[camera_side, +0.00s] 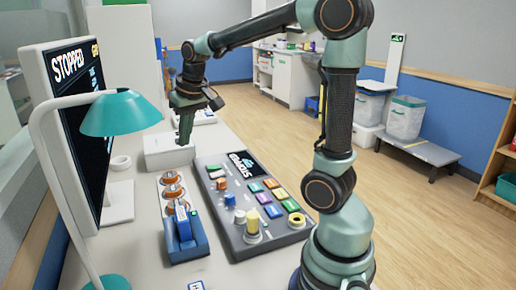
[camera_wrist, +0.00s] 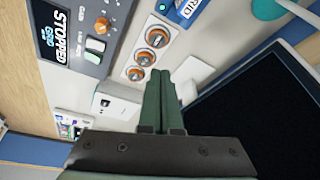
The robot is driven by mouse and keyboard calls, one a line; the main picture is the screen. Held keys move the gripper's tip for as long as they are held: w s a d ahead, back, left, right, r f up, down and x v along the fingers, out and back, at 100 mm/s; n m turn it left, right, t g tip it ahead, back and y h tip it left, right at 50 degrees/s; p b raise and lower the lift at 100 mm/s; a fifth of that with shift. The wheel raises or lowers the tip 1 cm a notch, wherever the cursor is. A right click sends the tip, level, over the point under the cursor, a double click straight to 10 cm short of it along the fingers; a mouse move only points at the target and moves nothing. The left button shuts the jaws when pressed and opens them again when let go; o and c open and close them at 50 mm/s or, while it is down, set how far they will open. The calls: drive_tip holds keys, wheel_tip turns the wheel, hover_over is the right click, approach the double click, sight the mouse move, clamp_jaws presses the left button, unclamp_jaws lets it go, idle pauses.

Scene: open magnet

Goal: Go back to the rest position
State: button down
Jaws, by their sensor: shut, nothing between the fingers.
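My gripper (camera_side: 185,138) hangs with its fingers pointing down over the far part of the desk, beside the white box (camera_side: 168,152). In the wrist view my gripper (camera_wrist: 160,76) has its two green fingers together with nothing between them. The fingers seem to be above the desk, but the exact height cannot be told. The strip with several orange-and-metal round pieces (camera_side: 172,192) lies nearer the side camera, and it also shows just beyond the fingertips in the wrist view (camera_wrist: 150,52).
The grey control panel (camera_side: 243,250) with coloured buttons and knobs is right of the strip. A blue holder (camera_side: 184,243) stands in front. A monitor (camera_side: 84,150) reading STOPPED and a teal lamp (camera_side: 122,113) are at left. Open floor (camera_side: 440,220) lies right of the desk.

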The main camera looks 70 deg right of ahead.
drive_tip(key=s+a+n+t+y, duration=0.1)
drive_tip(key=s+a+n, duration=0.3)
drive_tip(key=s+a, duration=0.7)
drive_tip(key=shift+s+f+t, duration=0.15)
drive_tip(key=shift+f+t, duration=0.25)
drive_tip(key=shift+t, duration=0.1)
